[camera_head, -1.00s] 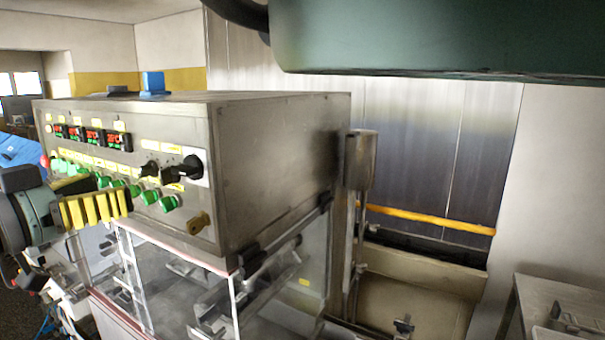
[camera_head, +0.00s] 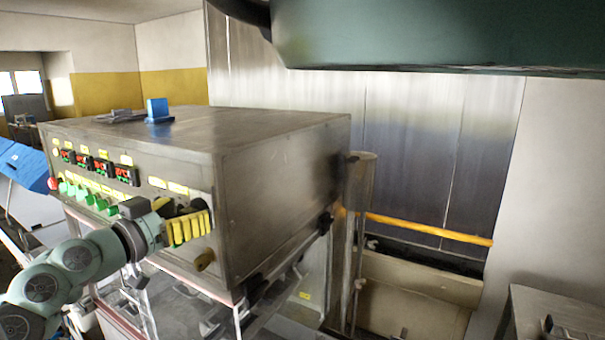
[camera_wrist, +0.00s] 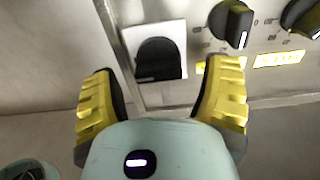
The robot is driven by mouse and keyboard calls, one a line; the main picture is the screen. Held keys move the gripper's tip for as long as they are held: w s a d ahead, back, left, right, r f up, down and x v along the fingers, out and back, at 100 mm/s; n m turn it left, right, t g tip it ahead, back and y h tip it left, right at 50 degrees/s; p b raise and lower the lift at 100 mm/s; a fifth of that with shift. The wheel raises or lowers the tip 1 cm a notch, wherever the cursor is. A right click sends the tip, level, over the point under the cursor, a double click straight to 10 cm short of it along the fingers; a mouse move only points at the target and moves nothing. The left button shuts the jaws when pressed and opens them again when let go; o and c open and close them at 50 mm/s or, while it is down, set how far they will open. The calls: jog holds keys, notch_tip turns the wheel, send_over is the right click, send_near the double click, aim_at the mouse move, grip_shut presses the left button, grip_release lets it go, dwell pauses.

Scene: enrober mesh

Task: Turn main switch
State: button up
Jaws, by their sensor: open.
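The main switch (camera_wrist: 158,62) is a large black rotary knob on a white square plate (camera_wrist: 176,34) in the wrist view. My gripper (camera_wrist: 163,82) is open, with one yellow ridged finger to each side of the knob in that view. The fingers do not visibly touch the knob, and its exact distance from them is hard to tell. In the head view my gripper (camera_head: 189,228) is at the right end of the front control panel and mostly hides the switch.
Two smaller black knobs (camera_wrist: 232,22) sit beside the switch. The steel control box (camera_head: 285,175) carries green buttons (camera_head: 82,194) and red displays (camera_head: 103,166). A brass-coloured lock (camera_head: 204,260) is below my gripper. A blue block (camera_head: 158,110) stands on top.

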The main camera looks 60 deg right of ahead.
jog(key=shift+d, duration=0.6)
jog(key=shift+o, duration=0.3)
jog(key=c, duration=1.2)
jog(key=shift+c, duration=0.3)
